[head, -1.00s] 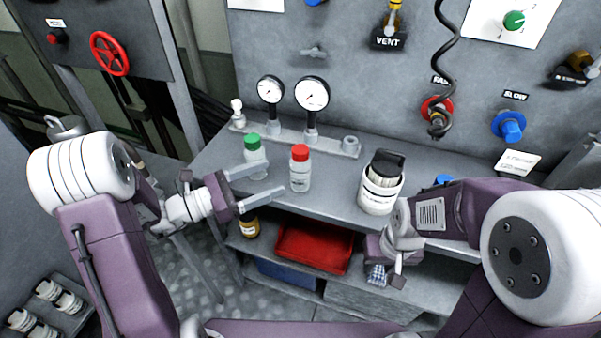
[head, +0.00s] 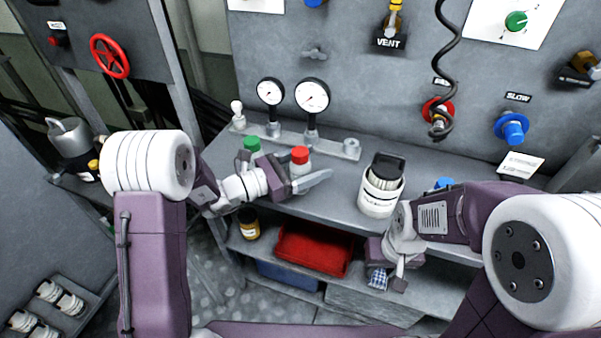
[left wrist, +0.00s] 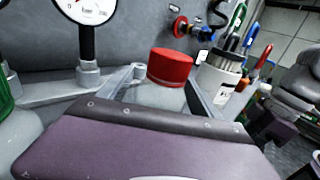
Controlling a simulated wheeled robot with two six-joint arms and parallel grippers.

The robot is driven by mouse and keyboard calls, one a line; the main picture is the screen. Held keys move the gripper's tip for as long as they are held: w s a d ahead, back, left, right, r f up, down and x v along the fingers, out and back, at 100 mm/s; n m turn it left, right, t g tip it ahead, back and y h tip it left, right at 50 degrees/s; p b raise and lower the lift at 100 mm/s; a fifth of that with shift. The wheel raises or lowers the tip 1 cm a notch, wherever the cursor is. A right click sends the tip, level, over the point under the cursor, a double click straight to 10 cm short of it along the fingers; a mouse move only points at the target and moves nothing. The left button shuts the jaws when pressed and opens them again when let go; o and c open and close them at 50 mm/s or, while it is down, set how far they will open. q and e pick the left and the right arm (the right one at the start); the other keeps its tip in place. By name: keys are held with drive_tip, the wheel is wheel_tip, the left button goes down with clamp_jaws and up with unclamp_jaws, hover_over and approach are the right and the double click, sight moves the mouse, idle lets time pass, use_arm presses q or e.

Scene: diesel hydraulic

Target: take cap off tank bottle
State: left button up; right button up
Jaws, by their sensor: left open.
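A bottle with a red cap (head: 300,154) stands on the bench. A bottle with a green cap (head: 252,144) stands to its left, mostly hidden by my arm. I cannot tell from any label which is the tank bottle. My left gripper (head: 316,174) is open at the red-capped bottle, below its cap. In the left wrist view the red cap (left wrist: 170,66) shows between the two fingers, with clear bottle below it. Contact cannot be made out. My right gripper (head: 397,277) hangs at the bench's front edge; its fingers are unclear.
A white tub (head: 380,196) with strips and a black item stands to the right on the bench. Two gauges (head: 312,96) rise behind the bottles. A red tray (head: 314,249) and an amber jar (head: 249,226) sit on the shelf below.

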sight(306, 152)
use_arm(q)
drive_tip(key=shift+c, duration=0.9)
drive_tip(key=c, duration=1.3)
wheel_tip(306, 152, up, 4)
drive_tip(key=shift+r+p, duration=0.15)
drive_tip(key=shift+p, duration=0.45)
drive_tip(key=s+d+r, duration=0.1)
drive_tip(key=s+r, duration=0.1)
drive_tip(key=s, duration=0.1)
drive_tip(key=s+d+r, duration=0.2)
drive_tip(key=s, duration=0.2)
drive_tip(key=s+d+r+p, duration=0.1)
drive_tip(key=s+d+r, duration=0.1)
drive_tip(key=s, duration=0.1)
drive_tip(key=shift+s+r, duration=0.3)
drive_tip(key=shift+r, duration=0.1)
drive_tip(key=o, duration=0.4)
clamp_jaws()
